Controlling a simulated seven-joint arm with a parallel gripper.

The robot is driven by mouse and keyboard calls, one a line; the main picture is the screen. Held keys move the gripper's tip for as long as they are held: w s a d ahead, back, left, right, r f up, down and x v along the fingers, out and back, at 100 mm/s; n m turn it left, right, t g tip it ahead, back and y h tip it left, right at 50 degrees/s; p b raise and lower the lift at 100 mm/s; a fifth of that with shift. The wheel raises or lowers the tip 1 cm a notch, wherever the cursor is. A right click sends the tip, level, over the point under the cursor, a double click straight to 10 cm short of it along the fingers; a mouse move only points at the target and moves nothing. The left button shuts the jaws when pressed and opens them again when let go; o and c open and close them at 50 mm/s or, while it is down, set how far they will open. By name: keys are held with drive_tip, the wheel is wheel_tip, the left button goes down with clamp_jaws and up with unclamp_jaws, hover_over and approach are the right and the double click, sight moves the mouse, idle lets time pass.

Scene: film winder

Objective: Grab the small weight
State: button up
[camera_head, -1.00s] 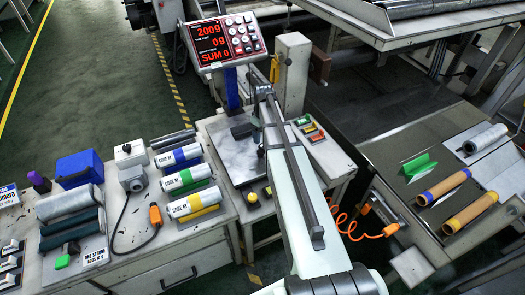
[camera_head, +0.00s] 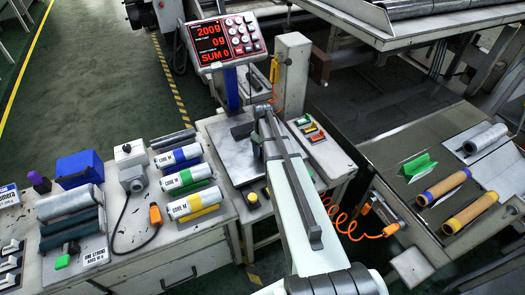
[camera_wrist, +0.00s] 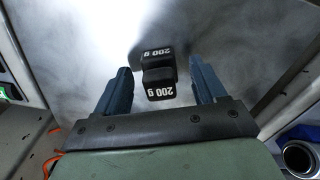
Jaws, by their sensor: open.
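The small weight (camera_wrist: 158,75) is a black block marked "200 g" in white on two faces. In the wrist view it sits on the grey metal scale plate (camera_wrist: 90,40), between the two blue-grey fingers. My gripper (camera_wrist: 160,66) is open, with a gap on both sides of the weight. In the head view the dark weight (camera_head: 241,131) shows on the scale plate (camera_head: 232,160), just left of my gripper (camera_head: 258,142), which is partly hidden by my arm. The wrist view does not clearly show how high the fingers are above the plate.
The scale display (camera_head: 222,40) reads 200g, 0g and SUM 0 in red. A grey post (camera_head: 292,80) stands behind the plate. Colour-banded rolls (camera_head: 180,157) lie on the left bench. A coiled orange cable (camera_head: 350,225) hangs to the right of my arm.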

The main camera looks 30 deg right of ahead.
drive_tip(key=shift+f, duration=0.1)
drive_tip(key=shift+c, duration=0.3)
clamp_jaws()
idle(0.4)
